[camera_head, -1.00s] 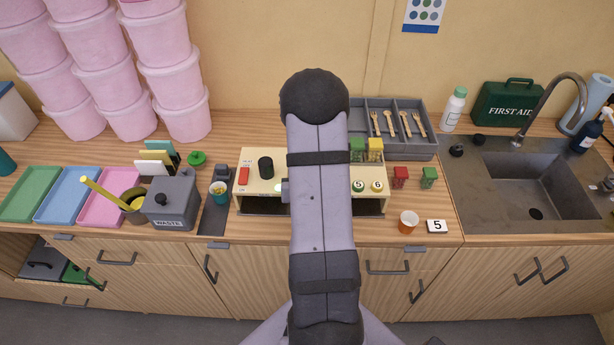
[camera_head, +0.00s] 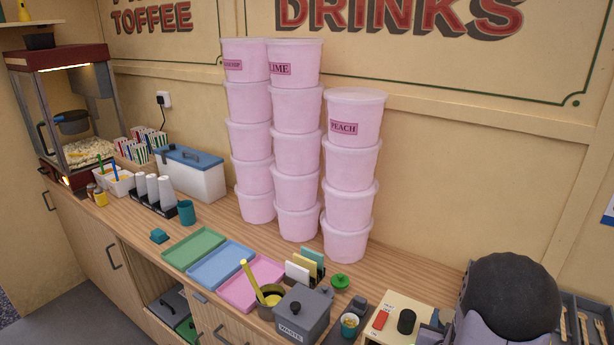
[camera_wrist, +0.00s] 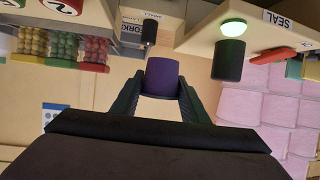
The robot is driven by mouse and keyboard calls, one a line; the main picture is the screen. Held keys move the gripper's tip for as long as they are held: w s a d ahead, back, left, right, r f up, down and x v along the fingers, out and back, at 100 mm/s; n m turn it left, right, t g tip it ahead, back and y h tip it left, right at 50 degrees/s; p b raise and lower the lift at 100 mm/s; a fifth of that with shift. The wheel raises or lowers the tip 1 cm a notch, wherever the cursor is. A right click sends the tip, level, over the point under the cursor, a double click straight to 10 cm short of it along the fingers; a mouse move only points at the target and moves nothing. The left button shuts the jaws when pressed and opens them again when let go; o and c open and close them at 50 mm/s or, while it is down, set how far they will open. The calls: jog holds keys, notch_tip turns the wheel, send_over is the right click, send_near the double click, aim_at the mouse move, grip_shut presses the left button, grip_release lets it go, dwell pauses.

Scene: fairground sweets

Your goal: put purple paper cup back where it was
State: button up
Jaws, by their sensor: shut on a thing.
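The purple paper cup (camera_wrist: 162,74) is between the two dark fingers of my gripper (camera_wrist: 160,92) in the wrist view. The fingers are shut on its sides. The cup is close to a pale sealing machine (camera_wrist: 195,38), whose front shows upside down in this view. The cup is not visible in the head view, where my arm covers the right part of the machine (camera_head: 402,302).
The machine has a glowing green light (camera_wrist: 233,27), a dark knob (camera_wrist: 229,60) and a red switch (camera_wrist: 272,56). Tall stacks of pink tubs (camera_head: 297,150), coloured trays (camera_head: 222,268) and a grey waste bin (camera_head: 303,310) stand left of the machine.

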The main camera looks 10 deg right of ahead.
jog(key=w+a+r+n+t+y, duration=0.2)
jog(key=w+a+r+n+y, duration=0.15)
jog(key=w, duration=0.25)
jog(key=w+a+f+n+y, duration=0.1)
jog(key=a+y, duration=0.1)
jog(key=a, duration=0.1)
jog(key=w+a+f+n+y, duration=0.1)
jog(key=a+n+y, duration=0.1)
jog(key=a, duration=0.2)
jog(key=w+a+f+n+y, duration=0.1)
jog(key=a+n+y, duration=0.1)
jog(key=a, duration=0.1)
jog(key=shift+a+t, duration=0.3)
jog(key=shift+t, duration=0.1)
jog(key=s+a+f+n+g+y+b, duration=0.1)
jog(key=s+a+f+n+g+y, duration=0.1)
jog(key=s+a+f+n+y, duration=0.3)
jog(key=s+a+f+n+g+y+b, duration=0.1)
jog(key=s+a+f+n+g+y, duration=0.2)
jog(key=a, duration=0.7)
notch_tip(320, 180, down, 3)
jog(key=s+n+y, duration=0.2)
jog(key=shift+s+a+g, duration=0.3)
jog(key=shift+s, duration=0.05)
jog(key=shift+r, duration=0.1)
